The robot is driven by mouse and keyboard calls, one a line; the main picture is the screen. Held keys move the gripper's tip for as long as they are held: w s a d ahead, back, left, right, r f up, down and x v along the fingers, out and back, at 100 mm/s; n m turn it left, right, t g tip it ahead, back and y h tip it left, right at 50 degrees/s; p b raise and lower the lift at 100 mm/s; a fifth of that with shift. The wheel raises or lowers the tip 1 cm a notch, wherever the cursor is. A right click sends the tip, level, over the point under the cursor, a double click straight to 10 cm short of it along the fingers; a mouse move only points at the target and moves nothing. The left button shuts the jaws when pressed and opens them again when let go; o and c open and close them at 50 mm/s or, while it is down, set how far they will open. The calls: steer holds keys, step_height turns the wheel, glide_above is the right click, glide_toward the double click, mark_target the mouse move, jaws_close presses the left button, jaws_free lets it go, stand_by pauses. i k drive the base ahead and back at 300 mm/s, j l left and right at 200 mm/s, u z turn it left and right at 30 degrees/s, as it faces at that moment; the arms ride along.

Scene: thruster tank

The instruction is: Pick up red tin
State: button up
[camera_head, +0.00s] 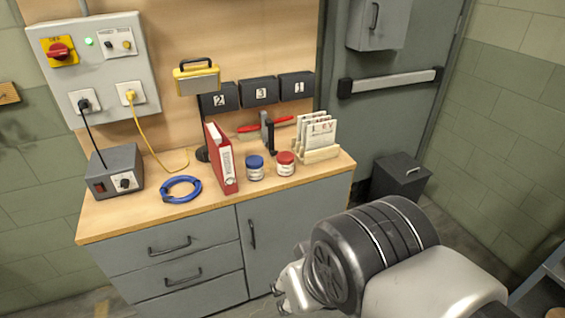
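A small tin with a red lid (286,163) stands upright on the wooden worktop (321,180), near its front edge and right of the middle. A similar tin with a blue lid (255,167) stands just to its left, a small gap apart. My gripper (281,300) is at the bottom of the picture, in front of the cabinet and below the worktop, well apart from the red tin. Its fingers are partly hidden by my wrist and small in view, so I cannot tell whether they are open or shut.
A red binder (221,160) stands left of the blue tin. A card holder (316,141) stands right of the red tin. A black upright clamp-like part (269,137) is behind. A blue cable coil (181,189) and grey power box (115,172) lie left. The front edge before the tins is clear.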

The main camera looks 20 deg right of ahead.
mark_target(285, 159)
steer(key=i+l+u, duration=0.1)
steer(key=l, duration=0.25)
steer(key=i+l+u, duration=0.1)
steer(key=i+l, duration=0.2)
steer(key=i+l+u, duration=0.1)
steer(key=l, duration=0.4)
steer(key=i+l+u, duration=0.1)
steer(key=i+l, duration=0.15)
steer(key=l, duration=0.15)
steer(key=i+l, duration=0.1)
steer(key=l, duration=0.3)
steer(key=i+l+u, duration=0.15)
steer(key=l, duration=0.3)
steer(key=i+l+u, duration=0.1)
steer(key=l, duration=0.3)
